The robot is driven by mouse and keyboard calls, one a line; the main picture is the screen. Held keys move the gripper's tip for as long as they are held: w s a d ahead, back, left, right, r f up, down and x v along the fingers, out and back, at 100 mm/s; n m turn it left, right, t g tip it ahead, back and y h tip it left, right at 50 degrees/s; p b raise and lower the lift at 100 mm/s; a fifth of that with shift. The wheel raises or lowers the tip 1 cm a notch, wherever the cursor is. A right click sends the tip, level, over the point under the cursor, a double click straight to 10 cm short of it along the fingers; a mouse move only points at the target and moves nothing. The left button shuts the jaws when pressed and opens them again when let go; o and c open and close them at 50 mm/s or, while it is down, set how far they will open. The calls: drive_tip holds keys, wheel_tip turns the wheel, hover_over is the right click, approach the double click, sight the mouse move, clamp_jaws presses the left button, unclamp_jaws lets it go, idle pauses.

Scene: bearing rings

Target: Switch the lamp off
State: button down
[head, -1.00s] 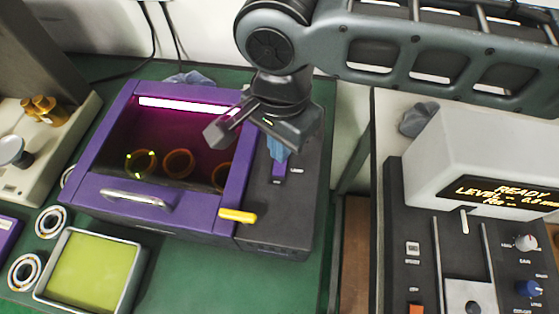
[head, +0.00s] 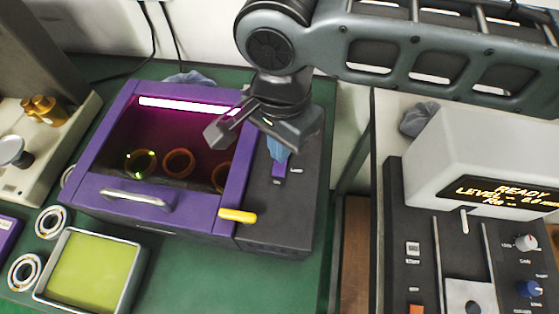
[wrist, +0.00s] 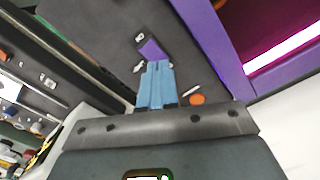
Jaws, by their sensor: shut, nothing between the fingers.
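The lamp is a bright white-pink tube (head: 190,105) along the back of a purple inspection box (head: 92,160); it glows magenta inside and also shows in the wrist view (wrist: 283,52). A purple rocker switch (head: 279,171) sits on the black panel right of the box window; it also shows in the wrist view (wrist: 152,49). My gripper (head: 278,154) is over the switch, with its blue fingertips together and empty. In the wrist view the fingertips (wrist: 156,72) overlap the near part of the switch. Whether they touch it I cannot tell.
Orange rings (head: 178,163) stand inside the box. A yellow lever (head: 237,216) sticks out at its front right, near a silver handle (head: 137,200). A green-topped tray (head: 92,272) and pale rings are at front left. A levelled instrument with a display (head: 500,189) stands right.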

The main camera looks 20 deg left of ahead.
drive_tip(key=shift+f+b, duration=0.3)
drive_tip(key=shift+f, duration=0.6)
idle(0.4)
wheel_tip(320, 180, up, 5)
drive_tip(key=p, duration=0.5)
drive_tip(key=shift+f, duration=0.1)
drive_tip(key=shift+r, duration=1.1)
